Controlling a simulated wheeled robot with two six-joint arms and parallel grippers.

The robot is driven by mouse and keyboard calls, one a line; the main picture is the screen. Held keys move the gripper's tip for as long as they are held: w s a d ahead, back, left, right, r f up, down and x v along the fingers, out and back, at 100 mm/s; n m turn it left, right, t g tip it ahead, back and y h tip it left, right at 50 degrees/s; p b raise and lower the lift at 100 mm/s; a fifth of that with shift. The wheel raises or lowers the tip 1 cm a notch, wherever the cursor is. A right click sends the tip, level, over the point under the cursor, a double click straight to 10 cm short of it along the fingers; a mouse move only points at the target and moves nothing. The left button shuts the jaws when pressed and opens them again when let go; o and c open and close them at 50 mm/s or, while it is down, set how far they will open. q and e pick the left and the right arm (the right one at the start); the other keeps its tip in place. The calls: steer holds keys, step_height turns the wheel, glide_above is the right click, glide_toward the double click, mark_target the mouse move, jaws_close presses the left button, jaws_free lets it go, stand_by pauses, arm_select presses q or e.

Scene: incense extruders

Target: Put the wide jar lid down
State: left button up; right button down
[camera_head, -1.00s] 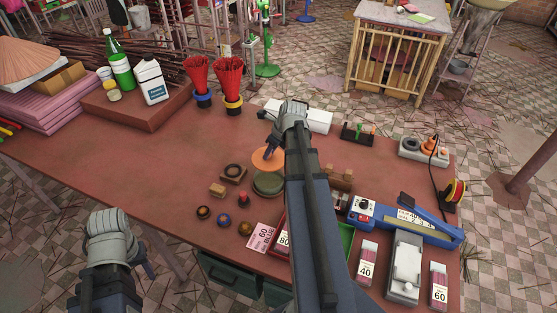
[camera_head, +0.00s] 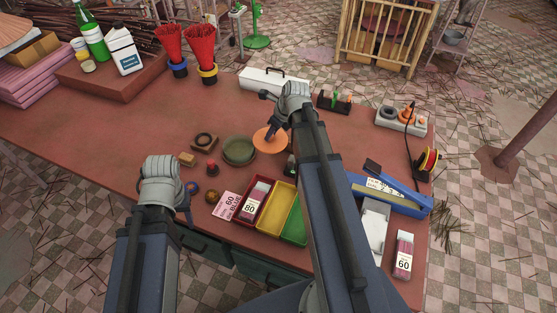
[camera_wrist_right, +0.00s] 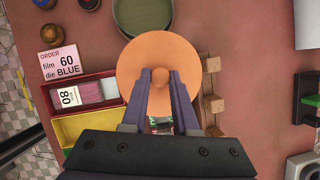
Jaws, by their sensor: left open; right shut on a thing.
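The wide jar lid is an orange disc (camera_head: 268,141) with a small round knob, which shows in the right wrist view (camera_wrist_right: 140,85). My right gripper (camera_head: 272,120) is shut on the knob, and in the wrist view its fingers (camera_wrist_right: 161,84) stand on both sides of it. The lid is beside a round green jar (camera_head: 238,151) and overlaps its edge in the wrist view. I cannot tell how far the lid is above the table. My left gripper (camera_head: 185,205) is open and empty over the table's front edge, its fingers mostly hidden by the wrist.
Red, yellow and green trays (camera_head: 274,208) lie in front of the lid, with an order card (camera_head: 227,205) beside them. Wooden blocks (camera_wrist_right: 212,103) stand right of the lid. A white box (camera_head: 272,80) stands behind. The table (camera_head: 130,125) is clear at left.

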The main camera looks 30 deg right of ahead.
mark_target(278, 143)
steer(key=shift+f+b, duration=4.8)
steer(key=shift+f, duration=0.15)
steer(key=shift+f+b, duration=0.5)
steer(key=c, duration=0.7)
jaws_free()
steer(key=shift+r, duration=0.1)
steer(key=shift+r, duration=0.1)
steer(key=shift+r+p, duration=0.4)
steer(key=shift+p, duration=0.2)
steer(key=p+v, duration=1.1)
steer(key=v, duration=0.1)
